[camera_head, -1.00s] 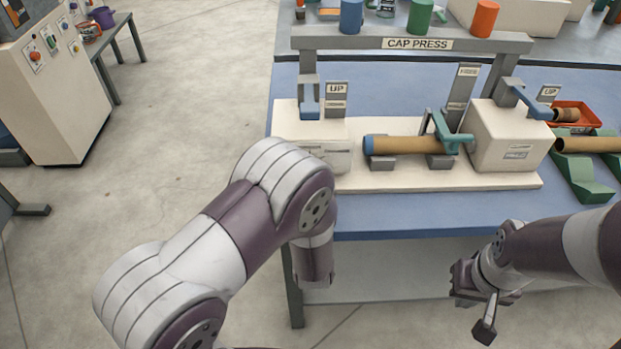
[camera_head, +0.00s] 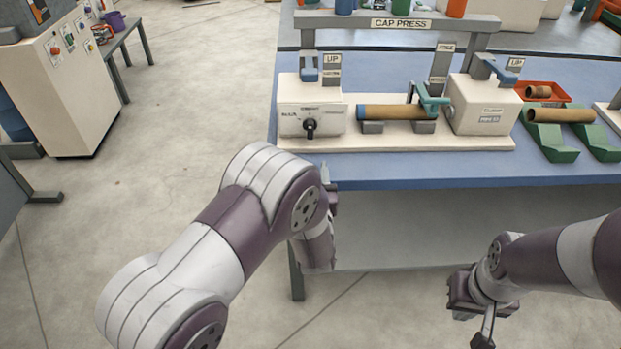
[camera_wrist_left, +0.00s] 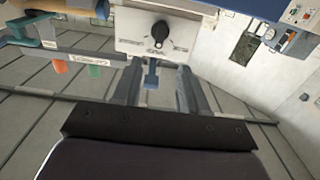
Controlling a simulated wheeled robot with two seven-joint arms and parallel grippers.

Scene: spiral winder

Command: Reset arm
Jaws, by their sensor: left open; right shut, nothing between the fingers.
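My left arm (camera_head: 240,225) is bent in front of the blue bench (camera_head: 400,172), and its gripper is mostly hidden behind its own links in the head view. In the left wrist view, the left gripper (camera_wrist_left: 159,70) has its two grey fingers apart with nothing held between them. It faces the white box with a black knob (camera_wrist_left: 160,31), apart from it. That knob box also shows in the head view (camera_head: 310,122). My right gripper (camera_head: 486,328) is low at the right, in front of the bench, shut and empty, its tip near the lower picture edge.
The cap press (camera_head: 400,23) stands on the bench. A brown tube (camera_head: 388,112) lies in its cradle, under a teal clamp (camera_head: 430,100). Another tube (camera_head: 560,115) rests on green stands (camera_head: 552,143). A white cabinet (camera_head: 70,90) stands left. Open floor lies left of the bench.

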